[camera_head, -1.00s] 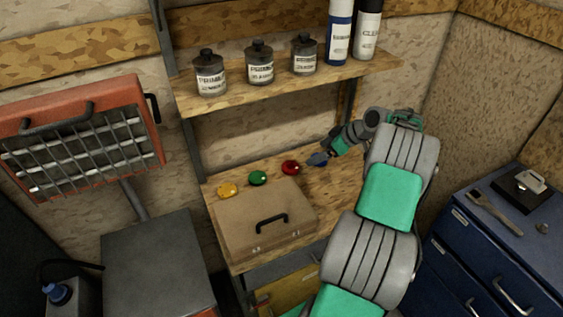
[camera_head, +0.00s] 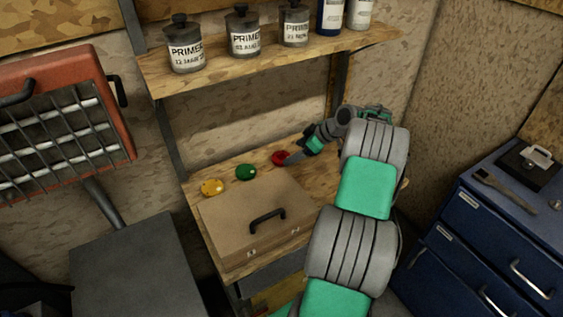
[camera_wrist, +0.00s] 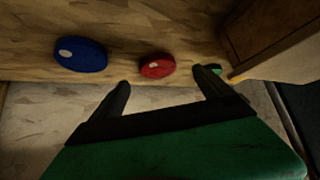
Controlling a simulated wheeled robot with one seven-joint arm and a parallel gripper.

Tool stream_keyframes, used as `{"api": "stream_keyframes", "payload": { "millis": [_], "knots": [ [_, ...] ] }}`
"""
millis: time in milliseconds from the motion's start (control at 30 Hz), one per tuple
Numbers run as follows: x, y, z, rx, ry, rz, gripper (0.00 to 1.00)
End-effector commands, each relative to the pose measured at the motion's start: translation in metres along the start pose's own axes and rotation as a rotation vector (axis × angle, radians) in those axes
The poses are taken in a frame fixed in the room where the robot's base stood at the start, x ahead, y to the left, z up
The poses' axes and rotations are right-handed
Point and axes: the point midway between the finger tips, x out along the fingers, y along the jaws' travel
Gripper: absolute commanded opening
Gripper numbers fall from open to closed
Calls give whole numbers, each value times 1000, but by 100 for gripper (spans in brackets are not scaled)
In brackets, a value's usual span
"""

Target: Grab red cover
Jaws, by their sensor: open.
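The red cover (camera_head: 280,157) is a small round disc on the wooden bench, at the end of a row with a green cover (camera_head: 246,172) and a yellow one (camera_head: 212,187). Nothing is held. I cannot tell whether a finger touches it.
A blue cover (camera_wrist: 80,54) lies left of the red one in the wrist view. The green cover (camera_wrist: 214,69) is partly hidden behind the right finger. A brown case (camera_head: 255,217) stands at the bench front. A shelf (camera_head: 270,62) with primer cans hangs above.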

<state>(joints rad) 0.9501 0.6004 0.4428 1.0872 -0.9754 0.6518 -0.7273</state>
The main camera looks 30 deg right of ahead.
Motion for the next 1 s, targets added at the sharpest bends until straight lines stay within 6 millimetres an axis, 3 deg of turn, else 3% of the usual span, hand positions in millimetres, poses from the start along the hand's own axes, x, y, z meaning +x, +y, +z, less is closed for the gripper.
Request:
{"api": "stream_keyframes", "payload": {
  "millis": [333,600,1000],
  "knots": [
    [53,4,-4,2,-2,-1,90],
    [59,5,-3,2,-1,3,90],
    [59,5,-3,3,-1,3,58]
  ]
}}
